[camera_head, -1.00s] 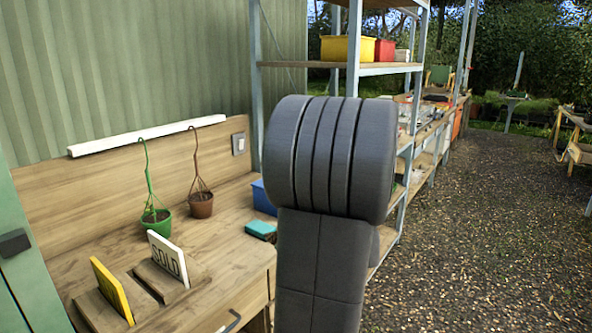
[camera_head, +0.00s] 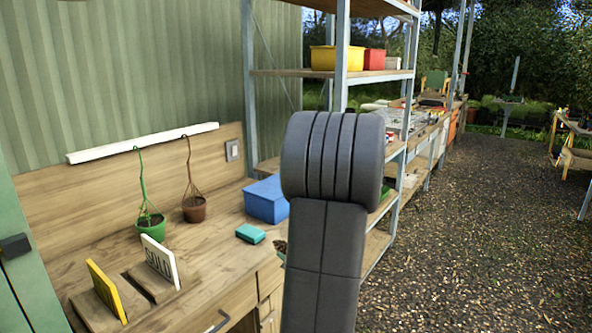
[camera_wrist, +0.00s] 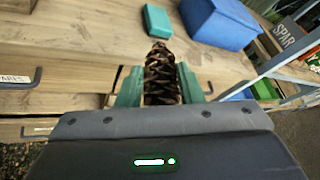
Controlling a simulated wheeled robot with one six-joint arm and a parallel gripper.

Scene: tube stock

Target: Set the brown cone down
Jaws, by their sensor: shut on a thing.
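The brown cone (camera_wrist: 161,78) is scaly and dark brown, and shows in the wrist view between the teal fingers of my gripper (camera_wrist: 160,71). My gripper is shut on it. The cone's tip points away from me, in front of the wooden bench top (camera_wrist: 85,55). I cannot tell whether it touches the wood. In the head view my arm hides most of the gripper. A small dark brown bit, likely the cone (camera_head: 281,246), shows at the arm's left edge, near the bench's front edge.
A teal block (camera_head: 250,233) and a blue box (camera_head: 266,200) stand on the bench near the cone. Shelving (camera_head: 345,75) rises behind. Bare wood lies left of the teal block.

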